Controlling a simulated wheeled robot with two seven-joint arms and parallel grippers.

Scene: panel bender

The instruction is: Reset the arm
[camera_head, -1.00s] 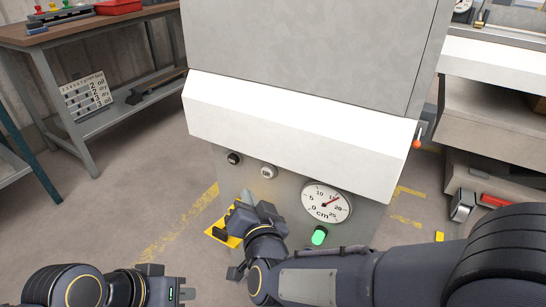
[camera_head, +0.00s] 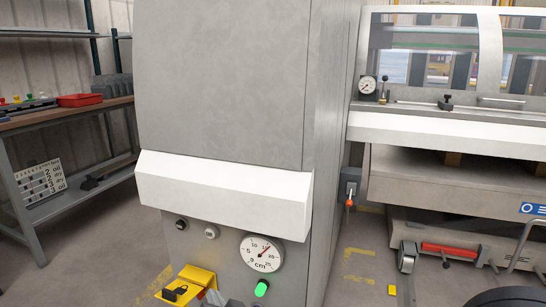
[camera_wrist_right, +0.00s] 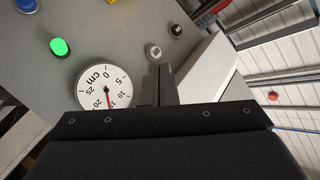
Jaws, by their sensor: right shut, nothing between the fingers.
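My right gripper (camera_head: 212,297) shows only as a small dark part at the bottom edge of the head view, in front of the cabinet's lower panel. In the right wrist view its fingers (camera_wrist_right: 160,84) are together and empty, with the panel behind them. The grey cabinet (camera_head: 225,80) has a white sloping ledge (camera_head: 225,193). Below it are a round cm dial (camera_head: 262,254) with its needle between 15 and 20, a lit green button (camera_head: 261,289) and two small knobs (camera_head: 211,232). My left gripper is out of view.
A yellow bracket with a black part (camera_head: 195,279) sits low on the panel, close to the right gripper. A workbench (camera_head: 75,117) with a red tray (camera_head: 80,100) stands left. A large machine (camera_head: 455,135) stands right.

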